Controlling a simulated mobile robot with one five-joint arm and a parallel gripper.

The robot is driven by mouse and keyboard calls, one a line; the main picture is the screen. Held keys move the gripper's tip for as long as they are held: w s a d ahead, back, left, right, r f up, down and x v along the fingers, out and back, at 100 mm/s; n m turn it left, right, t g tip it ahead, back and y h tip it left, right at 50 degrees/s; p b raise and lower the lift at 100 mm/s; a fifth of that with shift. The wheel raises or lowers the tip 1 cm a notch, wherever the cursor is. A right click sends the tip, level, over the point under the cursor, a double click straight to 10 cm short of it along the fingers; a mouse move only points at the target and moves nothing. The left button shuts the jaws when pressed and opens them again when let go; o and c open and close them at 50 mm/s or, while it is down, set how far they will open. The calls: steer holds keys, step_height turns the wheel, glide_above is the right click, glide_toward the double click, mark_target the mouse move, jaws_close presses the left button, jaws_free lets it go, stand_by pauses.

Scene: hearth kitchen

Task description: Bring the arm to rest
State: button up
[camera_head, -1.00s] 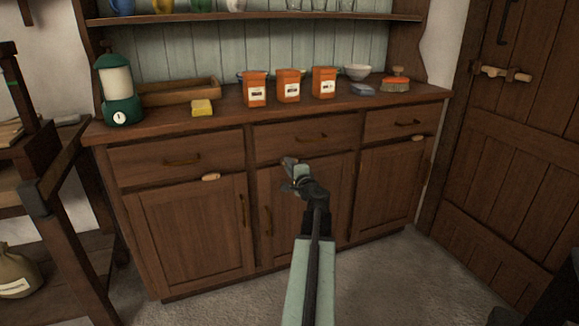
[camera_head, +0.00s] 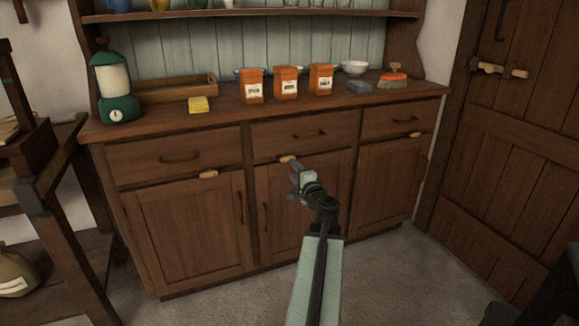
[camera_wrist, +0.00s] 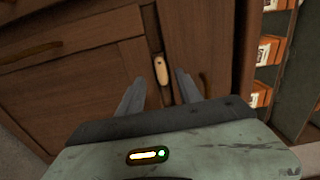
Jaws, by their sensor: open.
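My arm reaches out in front of the wooden dresser (camera_head: 190,230) in the head view. My gripper (camera_head: 291,172) is at its end, before the middle cupboard door, just below the middle drawer. In the wrist view my gripper (camera_wrist: 160,92) has its two fingers spread apart with nothing between them. A pale wooden turn-latch (camera_wrist: 161,69) shows beyond the fingertips on the dresser front. I cannot tell exactly how far the fingers are from it.
A wooden rack (camera_head: 50,185) is at left, a plank door (camera_head: 500,150) at right. The floor (camera_head: 400,275) before the dresser is clear.

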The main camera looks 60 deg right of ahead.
steer(key=shift+s+a, duration=0.3)
steer(key=shift+s, duration=0.1)
